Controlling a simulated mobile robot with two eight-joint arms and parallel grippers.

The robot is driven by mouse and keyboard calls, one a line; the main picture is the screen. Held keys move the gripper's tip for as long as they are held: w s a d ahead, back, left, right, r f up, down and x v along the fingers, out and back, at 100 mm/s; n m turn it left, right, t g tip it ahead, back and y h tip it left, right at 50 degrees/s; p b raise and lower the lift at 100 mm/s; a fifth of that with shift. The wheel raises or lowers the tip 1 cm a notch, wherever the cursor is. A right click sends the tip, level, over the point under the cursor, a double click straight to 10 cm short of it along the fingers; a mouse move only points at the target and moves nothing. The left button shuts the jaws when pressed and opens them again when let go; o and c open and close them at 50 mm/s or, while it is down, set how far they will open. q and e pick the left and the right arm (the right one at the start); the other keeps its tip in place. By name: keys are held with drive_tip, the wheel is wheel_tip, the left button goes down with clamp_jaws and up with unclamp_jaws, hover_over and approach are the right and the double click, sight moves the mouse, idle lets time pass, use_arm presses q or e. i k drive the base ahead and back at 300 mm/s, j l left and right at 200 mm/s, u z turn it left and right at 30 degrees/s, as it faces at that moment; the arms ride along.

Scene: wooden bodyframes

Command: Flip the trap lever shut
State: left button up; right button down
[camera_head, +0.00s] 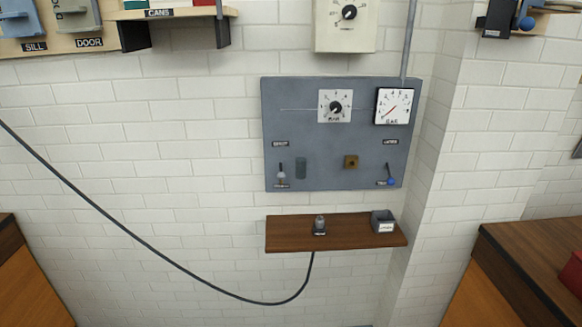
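A dark grey panel (310,128) is fixed to the white brick wall. At its lower right is a small lever with a blue ball end (390,180), its ball hanging low just above a small label. At its lower left is another small lever with a pale end (282,174), also pointing down. The labels at both levers are too small to read, so I cannot tell for sure which is the trap lever. Neither of my grippers is in view.
A wooden shelf (290,234) below holds a small metal fitting (319,225) and a grey box (383,221). A black cable (150,241) hangs across the left.

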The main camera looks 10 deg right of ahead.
sight(281, 176)
drive_tip(key=i+l+u, duration=0.1)
drive_tip(key=i+l, duration=0.25)
drive_tip(key=i+l+u, duration=0.1)
drive_tip(key=i+l, duration=0.3)
drive_tip(key=l, duration=0.15)
drive_tip(key=i+l, duration=0.3)
drive_tip(key=l, duration=0.2)
drive_tip(key=i+u, duration=0.05)
